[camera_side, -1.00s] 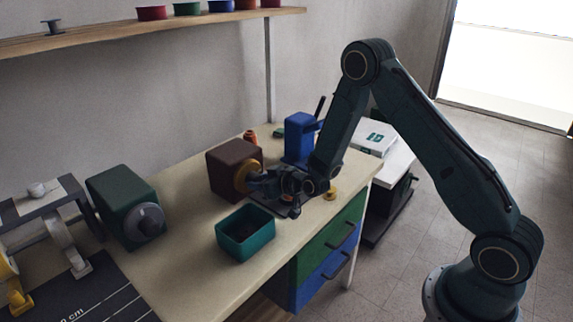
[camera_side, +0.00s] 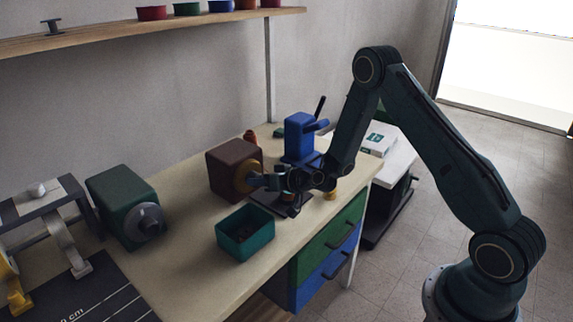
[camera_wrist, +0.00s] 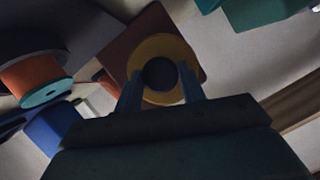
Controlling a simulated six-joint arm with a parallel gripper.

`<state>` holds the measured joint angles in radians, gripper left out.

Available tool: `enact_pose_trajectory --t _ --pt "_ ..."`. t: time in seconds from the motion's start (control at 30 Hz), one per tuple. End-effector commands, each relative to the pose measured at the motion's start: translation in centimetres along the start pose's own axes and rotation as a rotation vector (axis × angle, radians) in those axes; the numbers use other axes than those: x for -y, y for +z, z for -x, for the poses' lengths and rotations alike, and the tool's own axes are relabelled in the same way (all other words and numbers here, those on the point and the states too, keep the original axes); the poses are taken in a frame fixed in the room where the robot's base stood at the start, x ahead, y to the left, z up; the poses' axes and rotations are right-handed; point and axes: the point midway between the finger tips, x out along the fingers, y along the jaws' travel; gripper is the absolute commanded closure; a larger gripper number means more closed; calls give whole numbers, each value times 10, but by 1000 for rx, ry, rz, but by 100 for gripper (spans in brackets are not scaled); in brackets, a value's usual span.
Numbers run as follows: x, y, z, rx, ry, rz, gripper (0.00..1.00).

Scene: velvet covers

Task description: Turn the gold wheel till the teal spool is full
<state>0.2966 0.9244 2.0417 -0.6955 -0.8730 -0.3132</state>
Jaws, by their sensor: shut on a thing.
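The gold wheel (camera_side: 243,177) is on the front face of a brown box (camera_side: 226,166) in the side view. In the wrist view the wheel (camera_wrist: 150,46) is a gold ring around a dark centre. My gripper (camera_side: 257,181) is shut on the wheel; in the wrist view its two fingers (camera_wrist: 161,88) reach up over the wheel's lower part, one on each side. A spool with orange winding and a teal flange (camera_wrist: 50,93) shows at the left of the wrist view. I cannot clearly see it in the side view, where my gripper covers that area.
A teal bin (camera_side: 245,232) stands in front of the brown box. A blue machine (camera_side: 299,137) stands behind my gripper. A green box with a grey knob (camera_side: 122,205) is at the left. Dark plates lie on the bench, with clear bench top between.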

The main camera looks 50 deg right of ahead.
Motion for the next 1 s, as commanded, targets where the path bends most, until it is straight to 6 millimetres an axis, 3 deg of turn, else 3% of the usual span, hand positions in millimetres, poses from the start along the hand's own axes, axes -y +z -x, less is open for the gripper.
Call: enact_pose_trajectory --t 0.23,0.27,0.37,0.77,1.0 --pt "0 1 0 4 0 -1 83" --pt "0 1 0 4 0 -1 58" --pt "0 1 0 3 0 -1 39" --pt "0 0 2 1 1 1 39" --pt "-1 0 14 2 2 0 39"
